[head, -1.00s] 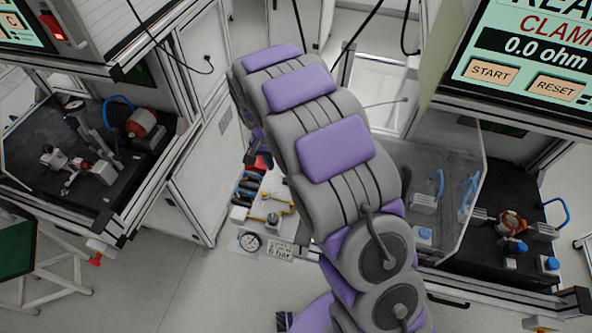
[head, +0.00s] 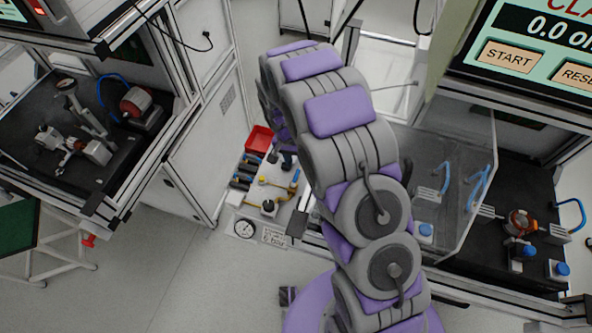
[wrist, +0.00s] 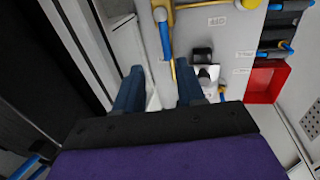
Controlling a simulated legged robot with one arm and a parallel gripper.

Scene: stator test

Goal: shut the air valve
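The air panel (head: 247,211) stands low in the middle of the head view, with yellow pipework and a gauge. What looks like the air valve is a blue lever handle (wrist: 165,38) with a pale round hub, lying roughly along a yellow pipe (wrist: 172,72) in the wrist view. In the head view the blue handle (head: 295,177) is small, near the panel's right side. My gripper (wrist: 159,84) is open, its two dark blue fingers apart with nothing seen between them. The handle is just beyond the fingertips, between their lines. I cannot tell the gap in depth.
A red bin (wrist: 266,80) and several dark cylinders with blue fittings (wrist: 278,36) are to the right in the wrist view. A black-topped fitting (wrist: 203,55) sits just beyond the right finger. The pressure gauge (head: 244,229) is at the panel's front. Cabinets flank the panel.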

